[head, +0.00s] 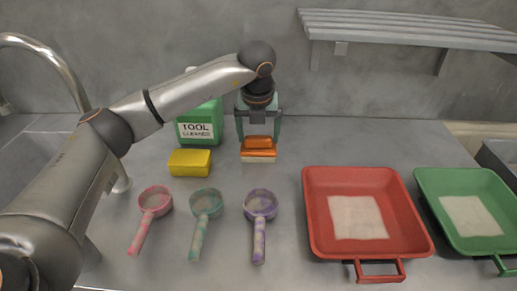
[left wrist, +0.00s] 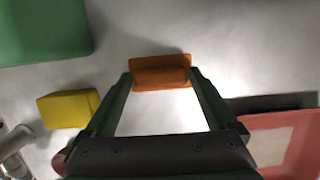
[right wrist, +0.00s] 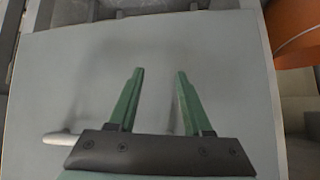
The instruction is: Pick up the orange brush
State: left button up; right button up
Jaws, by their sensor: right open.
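The orange brush (head: 257,144) stands on the counter, orange top up, with a pale strip below it. It also shows in the left wrist view (left wrist: 161,72), between the fingertips. My left gripper (head: 259,138) reaches down over the brush, one green finger beside each short end. The fingers are wide apart and very close to the brush ends; I cannot tell whether they touch or press on it. My right gripper (right wrist: 160,72) is open and empty above a plain grey surface, away from the brush.
A yellow sponge (head: 190,162) and a green tool cleaner container (head: 203,122) stand left of the brush. Several scoops, including a purple one (head: 260,207), lie in front. A red tub (head: 318,220) and a green tub (head: 432,197) are at right. A shelf (head: 410,30) hangs above.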

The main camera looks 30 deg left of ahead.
aim_at(259, 137)
pick_arm(q)
grip_shut()
dwell(0.5)
jog(key=shift+r, duration=0.1)
jog(key=shift+r, duration=0.5)
notch_tip(259, 137, up, 2)
jog(key=shift+r, duration=0.2)
jog(key=s+d+r+p, duration=0.1)
jog(key=s+d+r, duration=0.8)
jog(key=d, duration=0.1)
jog(key=shift+s+r, duration=0.25)
jog(key=shift+s, duration=0.1)
jog(key=shift+d, duration=0.1)
